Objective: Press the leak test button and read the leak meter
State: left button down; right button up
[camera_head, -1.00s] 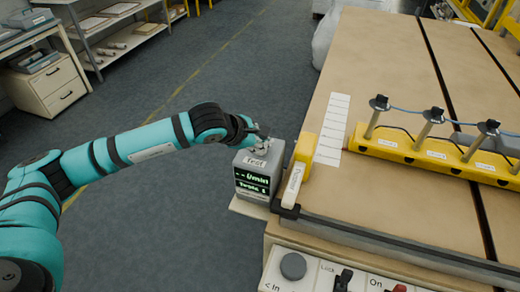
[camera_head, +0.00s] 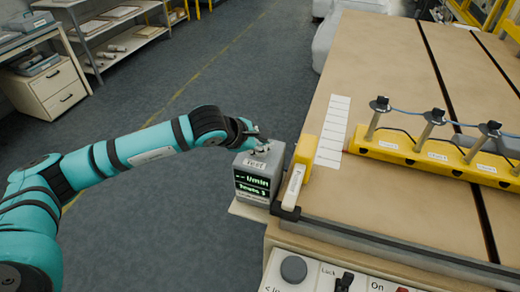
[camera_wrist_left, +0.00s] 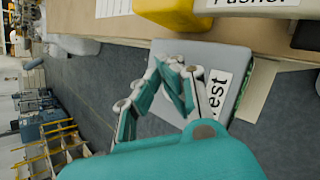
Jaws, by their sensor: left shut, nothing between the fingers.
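The leak meter is a grey box (camera_head: 247,198) with a "Test" label on its top, standing at the bench's front left corner. Its dark screen (camera_head: 257,186) shows green text, dashes followed by "l/min". A smaller line below is too blurred to read surely. My left gripper (camera_head: 262,149) is shut and empty, with its fingertips at the top of the box. In the left wrist view the closed fingers (camera_wrist_left: 184,82) lie over the grey top (camera_wrist_left: 212,58) beside the label. The button is hidden behind the fingers, and I cannot tell whether they touch it. My right gripper is not in view.
A yellow block with a pale handle (camera_head: 304,158) stands just right of the meter. A yellow rail (camera_head: 400,154) with several posts and a blue hose crosses the bench (camera_head: 385,60). A control panel (camera_head: 320,276) is at the front. Floor left of the bench is clear.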

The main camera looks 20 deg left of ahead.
pick_arm(q)
jog(key=shift+f+b, duration=0.4)
jog(key=shift+b, duration=0.05)
dwell(0.3)
jog(key=shift+r, duration=1)
jog(key=shift+r, duration=0.1)
jog(key=shift+r+p, duration=1.05)
jog(key=shift+r, duration=1.4)
